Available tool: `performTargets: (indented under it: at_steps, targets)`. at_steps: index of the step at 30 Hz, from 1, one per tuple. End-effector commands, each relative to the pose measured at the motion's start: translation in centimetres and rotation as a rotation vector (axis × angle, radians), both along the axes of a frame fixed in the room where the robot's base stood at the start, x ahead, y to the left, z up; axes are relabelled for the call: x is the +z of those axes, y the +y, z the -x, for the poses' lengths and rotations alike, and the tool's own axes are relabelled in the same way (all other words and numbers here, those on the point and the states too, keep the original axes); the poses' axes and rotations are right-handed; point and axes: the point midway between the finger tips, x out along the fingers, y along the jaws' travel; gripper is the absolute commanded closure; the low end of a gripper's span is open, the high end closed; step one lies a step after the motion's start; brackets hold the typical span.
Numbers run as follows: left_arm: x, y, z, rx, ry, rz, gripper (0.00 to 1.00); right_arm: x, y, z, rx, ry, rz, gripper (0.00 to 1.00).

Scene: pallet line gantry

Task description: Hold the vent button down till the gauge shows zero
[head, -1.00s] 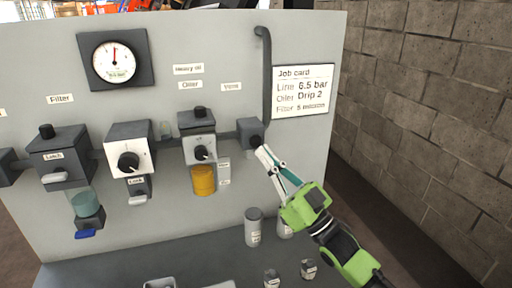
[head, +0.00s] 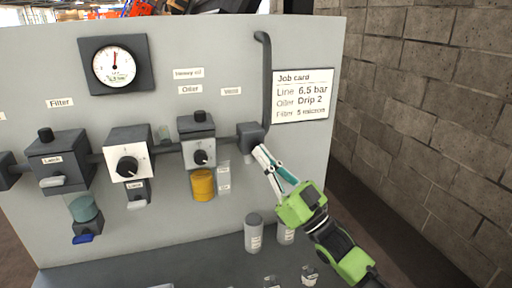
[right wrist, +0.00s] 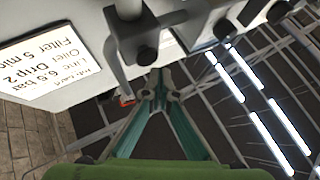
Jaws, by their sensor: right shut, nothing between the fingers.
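The vent unit (head: 250,136) is a dark block at the right end of the pipe line, below the small vent label (head: 231,91). In the right wrist view a round dark knob-like button (right wrist: 146,55) sticks out from it. My right gripper (head: 259,151) is shut and empty, its fingertips at the block's lower front. In the right wrist view the fingertips (right wrist: 160,92) are close to the button; I cannot tell whether they touch or press it. The round gauge (head: 113,66) at upper left has its needle pointing almost straight up. My left gripper is out of view.
The oiler (head: 197,142) with a yellow bowl, a white-faced regulator (head: 128,160) and the filter (head: 60,160) stand left of the vent. A grey pipe (head: 265,80) rises from the vent beside the job card (head: 301,96). Bottles (head: 254,233) stand below.

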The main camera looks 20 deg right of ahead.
Motion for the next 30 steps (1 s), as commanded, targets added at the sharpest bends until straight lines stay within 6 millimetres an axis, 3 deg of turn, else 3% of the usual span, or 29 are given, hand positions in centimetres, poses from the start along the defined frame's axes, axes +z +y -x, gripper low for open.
performTargets:
  at_steps: [30]
  targets:
    - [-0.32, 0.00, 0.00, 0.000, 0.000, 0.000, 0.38, -0.02, 0.05, -0.84, 0.000, 0.000, 0.000, 1.00]
